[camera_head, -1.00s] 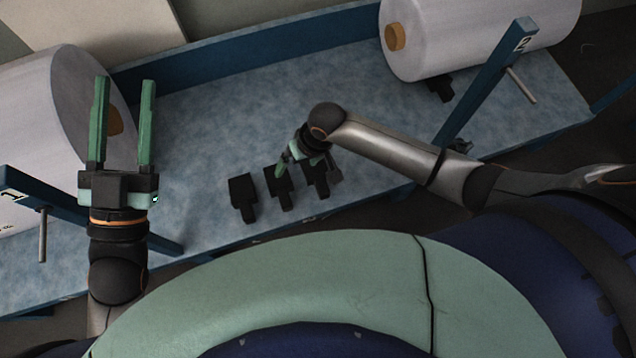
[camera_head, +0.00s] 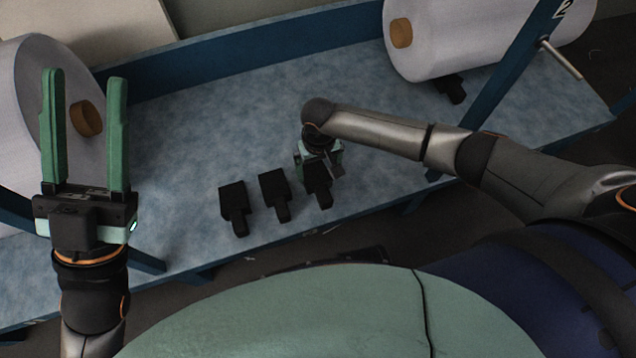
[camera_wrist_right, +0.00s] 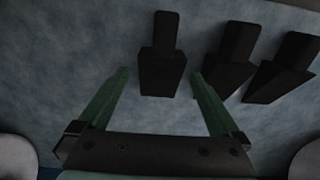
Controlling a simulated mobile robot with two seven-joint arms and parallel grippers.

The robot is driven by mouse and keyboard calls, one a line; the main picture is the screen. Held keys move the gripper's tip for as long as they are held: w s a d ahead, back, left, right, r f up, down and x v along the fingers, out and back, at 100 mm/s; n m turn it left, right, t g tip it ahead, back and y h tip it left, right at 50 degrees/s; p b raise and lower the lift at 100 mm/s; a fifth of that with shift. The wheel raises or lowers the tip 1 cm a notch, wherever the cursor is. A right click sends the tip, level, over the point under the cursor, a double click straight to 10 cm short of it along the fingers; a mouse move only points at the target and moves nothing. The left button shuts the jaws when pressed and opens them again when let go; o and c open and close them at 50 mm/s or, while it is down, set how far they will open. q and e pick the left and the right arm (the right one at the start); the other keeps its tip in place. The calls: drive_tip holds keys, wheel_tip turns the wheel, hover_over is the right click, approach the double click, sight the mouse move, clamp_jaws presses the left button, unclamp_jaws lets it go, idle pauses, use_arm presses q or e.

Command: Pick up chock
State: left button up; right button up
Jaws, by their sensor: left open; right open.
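Three black chocks lie in a row near the front edge of the blue-grey table: a left one (camera_head: 234,204), a middle one (camera_head: 274,192) and a right one (camera_head: 318,186). My right gripper (camera_head: 318,168) is over the right chock and hides part of it. In the right wrist view my right gripper (camera_wrist_right: 160,85) is open. One chock (camera_wrist_right: 162,62) lies centred between and ahead of its green fingers, with two more chocks (camera_wrist_right: 236,55) (camera_wrist_right: 284,68) to the right. My left gripper (camera_head: 84,85) is open, empty and pointing up at the left.
A large white roll (camera_head: 30,110) stands at the left and another (camera_head: 450,35) at the back right. A fourth black piece (camera_head: 452,90) lies under the right roll. A blue post (camera_head: 515,65) rises at the right. The middle of the table (camera_head: 220,120) is clear.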

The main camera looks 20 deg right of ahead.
sight(318, 179)
wheel_tip(318, 179, down, 5)
drive_tip(key=b, duration=0.3)
drive_tip(key=shift+a+b, duration=0.1)
drive_tip(key=shift+b, duration=0.2)
drive_tip(key=shift+c, duration=0.2)
drive_tip(key=shift+s, duration=0.1)
drive_tip(key=c, duration=1.4)
drive_tip(key=shift+r, duration=0.1)
drive_tip(key=shift+c, duration=0.3)
